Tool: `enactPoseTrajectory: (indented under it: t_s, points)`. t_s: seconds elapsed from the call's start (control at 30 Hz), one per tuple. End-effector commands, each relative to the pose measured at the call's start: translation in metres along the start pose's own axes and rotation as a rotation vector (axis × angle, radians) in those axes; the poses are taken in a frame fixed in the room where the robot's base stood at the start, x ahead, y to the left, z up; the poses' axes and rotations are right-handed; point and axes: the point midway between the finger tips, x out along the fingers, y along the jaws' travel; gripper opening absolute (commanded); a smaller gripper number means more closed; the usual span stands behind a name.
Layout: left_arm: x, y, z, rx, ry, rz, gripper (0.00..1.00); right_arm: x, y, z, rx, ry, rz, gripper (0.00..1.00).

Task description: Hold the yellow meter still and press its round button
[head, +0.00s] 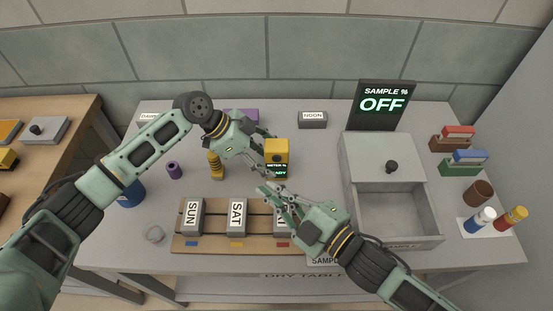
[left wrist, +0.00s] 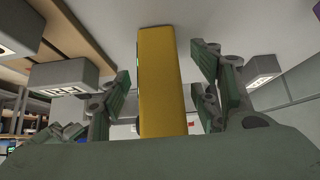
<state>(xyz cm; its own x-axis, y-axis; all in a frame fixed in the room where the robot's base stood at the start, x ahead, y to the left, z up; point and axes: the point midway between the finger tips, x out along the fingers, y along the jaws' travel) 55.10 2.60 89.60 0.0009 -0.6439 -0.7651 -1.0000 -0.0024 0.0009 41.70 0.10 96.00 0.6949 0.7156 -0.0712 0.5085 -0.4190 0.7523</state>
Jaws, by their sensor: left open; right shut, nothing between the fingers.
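The yellow meter (head: 277,151) stands upright near the middle of the table, with a dark face and a small green display in the head view. Its round button is too small to make out clearly. My left gripper (head: 264,148) is open at the meter's left side. In the left wrist view the meter (left wrist: 162,85) stands between the open fingers of my left gripper (left wrist: 163,95), with a gap on each side. My right gripper (head: 268,190) is shut and empty, just in front of the meter and below it in the picture.
A wooden rack (head: 212,245) with labelled grey blocks lies in front. A grey box with an open drawer (head: 398,215) stands at right, below a black sign (head: 381,105) reading "SAMPLE % OFF".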

Motion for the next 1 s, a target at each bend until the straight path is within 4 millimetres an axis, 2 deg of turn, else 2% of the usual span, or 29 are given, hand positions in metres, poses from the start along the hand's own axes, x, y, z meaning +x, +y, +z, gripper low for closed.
enactPoseTrajectory:
  t_s: [0.23, 0.37, 0.8, 1.0]
  points:
    - [-0.001, 0.0, 0.0, 0.0, 0.0, -0.001, 0.58, 0.0, 0.0, 0.0, 0.0, 0.0, 0.0, 0.0]
    - [-0.011, -0.001, 0.001, 0.0, 0.0, -0.003, 0.58, 0.0, 0.0, 0.0, 0.0, 0.0, 0.0, 0.0]
    - [-0.097, -0.001, 0.0, 0.0, -0.001, -0.002, 0.58, 0.0, 0.0, 0.0, 0.0, 0.0, 0.0, 0.0]
    - [-0.117, 0.0, 0.0, 0.0, -0.001, 0.0, 0.58, 0.0, 0.0, 0.0, 0.0, 0.0, 0.0, 0.0]
